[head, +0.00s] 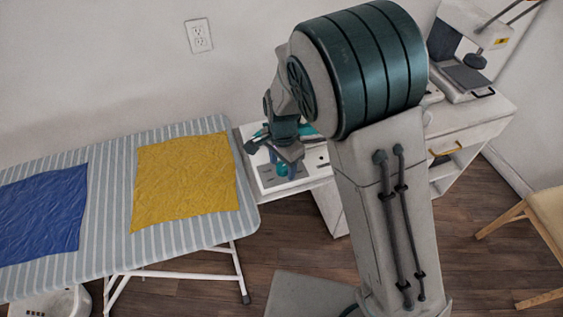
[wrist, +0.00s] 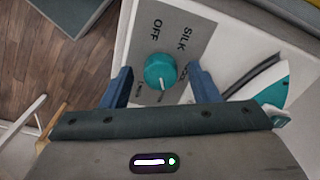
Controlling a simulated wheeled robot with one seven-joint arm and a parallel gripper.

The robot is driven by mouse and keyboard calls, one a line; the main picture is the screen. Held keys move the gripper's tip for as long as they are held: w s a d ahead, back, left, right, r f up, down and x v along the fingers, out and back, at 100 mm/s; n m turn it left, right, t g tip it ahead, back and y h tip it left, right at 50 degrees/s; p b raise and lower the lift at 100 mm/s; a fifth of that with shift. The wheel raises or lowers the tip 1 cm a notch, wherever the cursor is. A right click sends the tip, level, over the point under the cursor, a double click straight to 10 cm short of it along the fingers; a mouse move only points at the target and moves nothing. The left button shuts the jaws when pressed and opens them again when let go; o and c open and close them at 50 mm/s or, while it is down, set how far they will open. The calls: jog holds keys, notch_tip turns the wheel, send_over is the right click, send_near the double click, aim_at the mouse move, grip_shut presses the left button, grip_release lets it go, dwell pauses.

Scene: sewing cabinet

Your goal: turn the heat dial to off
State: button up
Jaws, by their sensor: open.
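The heat dial (wrist: 160,72) is a round teal knob with a white pointer line, set on a grey label plate (wrist: 196,28) marked OFF and SILK, with other words partly hidden. The pointer faces toward the bottom of the wrist view, away from OFF. My gripper (wrist: 160,84) is open, its two blue fingers on either side of the dial with gaps showing. In the head view my gripper (head: 282,170) is over the white station at the ironing board's right end, and the dial shows small between the fingers.
A teal and white iron (wrist: 270,90) with a dark cord lies right of the dial. The striped ironing board (head: 115,190) holds a yellow cloth (head: 186,180) and a blue cloth (head: 42,212). A sewing machine (head: 470,50) stands on the white cabinet at right.

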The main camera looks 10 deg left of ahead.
jog(key=shift+a, duration=0.1)
jog(key=c, duration=1)
jog(key=shift+o, duration=0.2)
